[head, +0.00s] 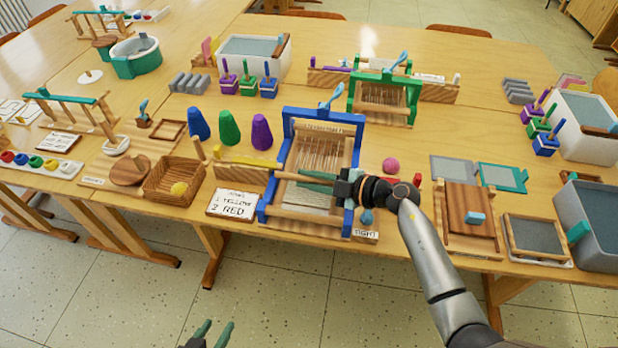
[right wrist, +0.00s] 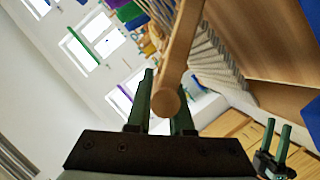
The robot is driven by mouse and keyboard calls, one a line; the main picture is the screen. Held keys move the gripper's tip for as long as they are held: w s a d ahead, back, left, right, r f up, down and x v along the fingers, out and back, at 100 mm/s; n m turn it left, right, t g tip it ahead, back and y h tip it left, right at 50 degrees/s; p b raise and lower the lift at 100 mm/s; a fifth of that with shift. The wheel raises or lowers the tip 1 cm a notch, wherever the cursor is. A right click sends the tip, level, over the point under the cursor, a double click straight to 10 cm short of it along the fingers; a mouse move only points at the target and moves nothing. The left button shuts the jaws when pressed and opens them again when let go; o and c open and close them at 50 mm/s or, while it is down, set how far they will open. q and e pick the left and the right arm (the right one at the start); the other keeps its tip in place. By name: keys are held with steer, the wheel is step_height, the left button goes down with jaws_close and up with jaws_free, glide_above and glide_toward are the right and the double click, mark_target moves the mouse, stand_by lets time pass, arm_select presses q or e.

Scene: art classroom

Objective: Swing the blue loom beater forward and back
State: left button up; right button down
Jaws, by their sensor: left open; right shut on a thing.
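The blue loom (head: 262,215) stands on the table, with pale warp threads inside its blue frame. Its wooden beater bar (head: 287,175) crosses low over the front of the threads. My right gripper (head: 318,181) reaches in from the right and is shut on this bar. In the right wrist view, the bar (right wrist: 182,50) runs between the green fingers (right wrist: 164,103), its round end towards the camera. My left gripper (head: 214,328) is open and empty at the bottom edge, in front of and below the table.
A basket (head: 157,195) with a yellow ball and a card (head: 233,204) lie left of the loom. Coloured cones (head: 230,128) stand behind left. A green loom (head: 383,78) is behind. A pink ball (head: 391,165) and a wooden board (head: 455,200) lie right.

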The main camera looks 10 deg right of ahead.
steer(key=shift+w+d+r+p, duration=0.25)
steer(key=shift+w+r+p, duration=0.25)
steer(key=shift+p, duration=0.15)
arm_select(q)
steer(key=shift+r+p, duration=0.5)
steer(key=shift+r, duration=0.6)
arm_select(e)
steer(key=w+d+r, duration=0.1)
steer(key=w+d, duration=0.1)
steer(key=w, duration=0.4)
steer(key=shift+r, duration=0.15)
arm_select(q)
steer(key=shift+c, duration=0.2)
